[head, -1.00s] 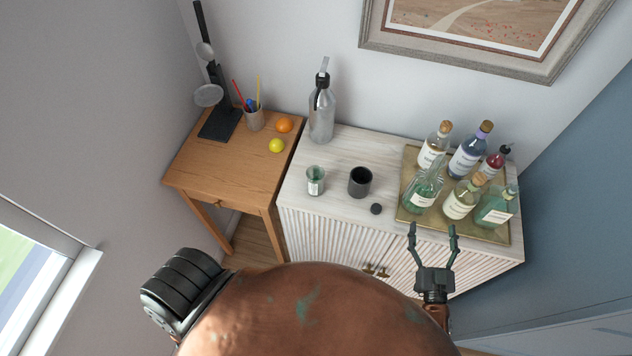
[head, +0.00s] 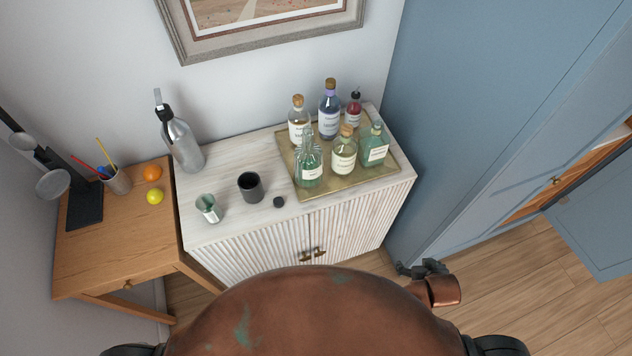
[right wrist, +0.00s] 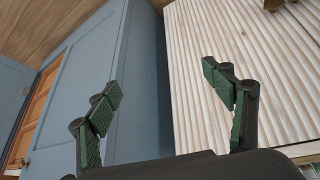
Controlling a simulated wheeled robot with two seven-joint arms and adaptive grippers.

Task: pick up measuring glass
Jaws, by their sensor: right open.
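A small greenish clear glass with a pale label, which looks like the measuring glass (head: 209,208), stands upright on the front left part of the whitewashed cabinet top (head: 232,226). My right gripper (head: 424,267) is low, off the cabinet's front right side, well away from the glass. In the right wrist view my right gripper (right wrist: 163,80) has its fingers spread with nothing between them. It faces the ribbed cabinet doors (right wrist: 195,110) and the blue panel (right wrist: 140,90). The glass is not in the right wrist view. My left gripper is not in view.
A brass tray (head: 315,192) holds several bottles. A wooden desk (head: 110,245) adjoins at left.

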